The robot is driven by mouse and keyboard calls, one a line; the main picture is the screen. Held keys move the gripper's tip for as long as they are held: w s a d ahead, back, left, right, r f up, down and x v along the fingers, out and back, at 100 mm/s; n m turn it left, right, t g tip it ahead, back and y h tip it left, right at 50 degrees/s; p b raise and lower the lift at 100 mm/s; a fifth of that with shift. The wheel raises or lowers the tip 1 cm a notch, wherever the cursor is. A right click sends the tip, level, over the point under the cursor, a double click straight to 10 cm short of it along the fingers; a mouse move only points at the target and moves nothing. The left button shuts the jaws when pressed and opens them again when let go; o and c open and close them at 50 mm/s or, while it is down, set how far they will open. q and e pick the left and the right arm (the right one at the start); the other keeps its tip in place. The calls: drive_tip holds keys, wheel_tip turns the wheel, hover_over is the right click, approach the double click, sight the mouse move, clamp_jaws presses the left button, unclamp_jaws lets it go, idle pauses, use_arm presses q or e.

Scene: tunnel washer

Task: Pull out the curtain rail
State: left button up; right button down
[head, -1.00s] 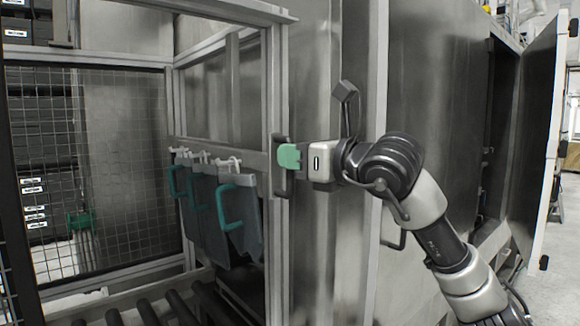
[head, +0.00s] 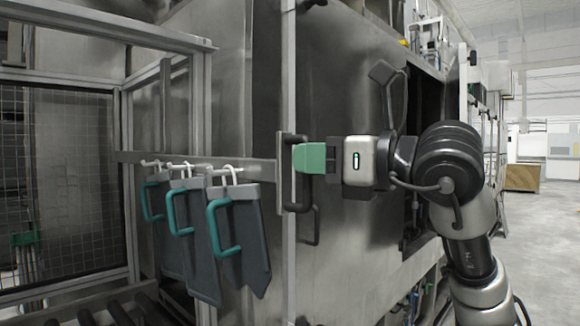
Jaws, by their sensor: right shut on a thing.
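The curtain rail (head: 258,170) is a grey horizontal bar that sticks out to the right past the frame post (head: 201,110). Its end plate (head: 284,188) carries a dark upright handle (head: 302,197). My right gripper (head: 308,158), with green fingers, is shut on this handle from the right. The fingers hide part of the handle. Several dark grey curtain strips (head: 246,250) with teal loop handles (head: 217,232) hang by white hooks (head: 226,174) from the rail. My left gripper is not in view.
A wire mesh panel (head: 68,190) stands at the left, above rollers (head: 110,312). The washer's steel wall (head: 345,240) is close behind the rail and my right gripper. An open doorway (head: 424,110) lies behind my arm. Open floor (head: 545,240) shows at the right.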

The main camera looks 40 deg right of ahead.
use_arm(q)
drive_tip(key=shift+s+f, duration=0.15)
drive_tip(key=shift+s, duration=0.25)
use_arm(e)
drive_tip(key=shift+s, duration=0.7)
drive_tip(key=c, duration=1.1)
unclamp_jaws()
drive_tip(key=shift+s+d, duration=0.1)
use_arm(q)
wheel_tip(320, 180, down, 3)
drive_tip(key=b, duration=0.2)
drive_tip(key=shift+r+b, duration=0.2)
drive_tip(key=shift+b, duration=0.15)
use_arm(e)
drive_tip(key=v, duration=1)
drive_tip(key=shift+s, duration=0.4)
